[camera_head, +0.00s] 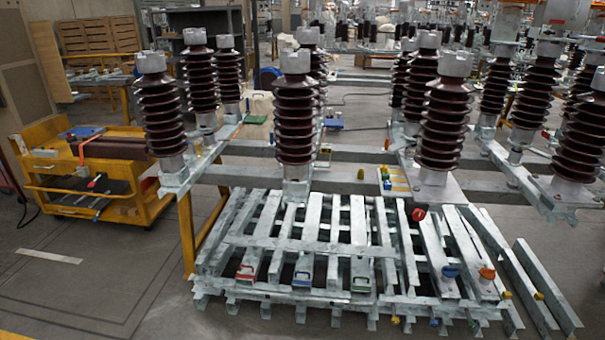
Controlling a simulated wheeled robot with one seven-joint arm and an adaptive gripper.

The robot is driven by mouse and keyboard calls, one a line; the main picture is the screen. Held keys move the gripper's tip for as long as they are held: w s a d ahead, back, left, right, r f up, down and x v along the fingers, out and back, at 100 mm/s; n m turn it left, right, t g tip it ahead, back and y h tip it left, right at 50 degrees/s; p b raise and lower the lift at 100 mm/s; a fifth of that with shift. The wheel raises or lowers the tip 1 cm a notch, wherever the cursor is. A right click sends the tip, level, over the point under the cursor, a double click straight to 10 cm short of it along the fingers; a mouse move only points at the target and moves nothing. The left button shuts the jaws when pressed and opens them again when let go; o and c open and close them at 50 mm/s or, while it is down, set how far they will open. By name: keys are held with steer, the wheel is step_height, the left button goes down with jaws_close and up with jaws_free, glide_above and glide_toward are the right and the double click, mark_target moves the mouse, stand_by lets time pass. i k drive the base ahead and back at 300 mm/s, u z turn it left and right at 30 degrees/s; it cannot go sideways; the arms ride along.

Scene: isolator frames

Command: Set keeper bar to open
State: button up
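A grey metal crossbar (310,246) lies over several long slats of a galvanized frame stack (210,262); it may be the keeper bar, but I cannot tell for sure. To the right, a red-and-black knob (419,214), a blue knob (450,272) and an orange knob (487,273) sit on other slats. Whether the bar is open or closed does not show clearly. My gripper is not in view.
Brown ribbed insulators (295,120) stand on grey beams behind the stack. A yellow cart (130,201) with tools stands at the left. Loose grey bars (548,282) lie along the stack's right side. The floor (100,285) at the front left is clear.

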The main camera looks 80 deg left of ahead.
mark_target(290, 296)
steer(key=u, duration=2.7)
